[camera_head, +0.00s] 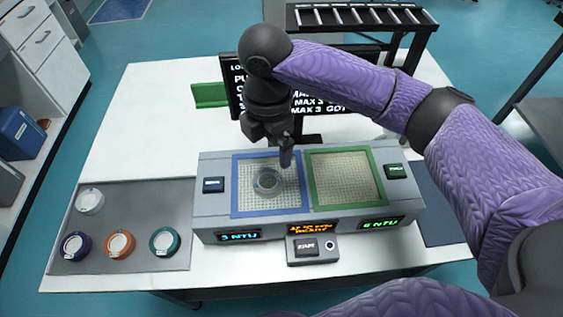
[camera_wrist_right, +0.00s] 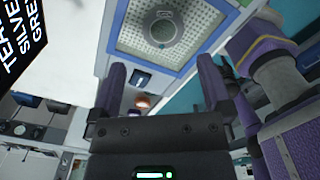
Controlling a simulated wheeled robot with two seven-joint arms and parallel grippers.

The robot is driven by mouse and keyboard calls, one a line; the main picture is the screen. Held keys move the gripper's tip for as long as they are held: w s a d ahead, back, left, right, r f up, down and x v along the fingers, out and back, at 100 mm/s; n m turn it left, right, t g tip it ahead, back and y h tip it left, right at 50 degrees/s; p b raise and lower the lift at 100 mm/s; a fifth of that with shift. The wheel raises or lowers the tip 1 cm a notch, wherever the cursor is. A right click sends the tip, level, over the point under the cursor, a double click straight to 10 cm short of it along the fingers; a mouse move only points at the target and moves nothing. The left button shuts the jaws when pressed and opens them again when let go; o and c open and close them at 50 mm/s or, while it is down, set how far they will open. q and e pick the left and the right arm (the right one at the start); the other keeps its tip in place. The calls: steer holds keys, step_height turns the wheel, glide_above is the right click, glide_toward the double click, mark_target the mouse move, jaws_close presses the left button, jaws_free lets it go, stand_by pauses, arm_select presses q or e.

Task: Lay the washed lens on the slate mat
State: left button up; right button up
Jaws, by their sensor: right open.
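A round clear lens (camera_head: 267,182) with a greyish rim lies on the blue-framed mesh (camera_head: 240,196) of the grey bench unit. It also shows in the right wrist view (camera_wrist_right: 163,32), beyond the fingertips. My right gripper (camera_head: 286,152) is above the far part of that mesh, pointing down. Its two fingers stand apart and nothing is between them in the right wrist view (camera_wrist_right: 161,78). A dark slate-blue mat (camera_head: 440,208) lies right of the unit, partly hidden by my right arm. My left gripper cannot be made out.
A grey mat (camera_head: 130,195) at left holds several round pieces with coloured rims. The green-framed mesh (camera_head: 345,178) is empty. A black sign (camera_head: 240,90) stands behind the unit, beside a green block (camera_head: 209,95). A start box (camera_head: 312,250) sits in front.

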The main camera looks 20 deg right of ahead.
steer(key=b, duration=0.2)
glide_above(268, 181)
steer(key=f, duration=0.5)
steer(key=shift+w+d, duration=0.2)
steer(key=shift+w, duration=0.05)
steer(key=f, duration=0.2)
steer(key=f+b, duration=0.1)
steer(key=f, duration=0.2)
steer(key=shift+s+a, duration=0.2)
arm_select(q)
steer(key=f, duration=0.1)
steer(key=a+f, duration=0.1)
steer(key=f, duration=0.1)
steer(key=shift+s+a+f, duration=0.2)
steer(key=shift+a+f, duration=0.05)
steer(key=shift+a, duration=0.15)
arm_select(e)
steer(key=shift+r, duration=0.1)
steer(key=shift+c, duration=0.3)
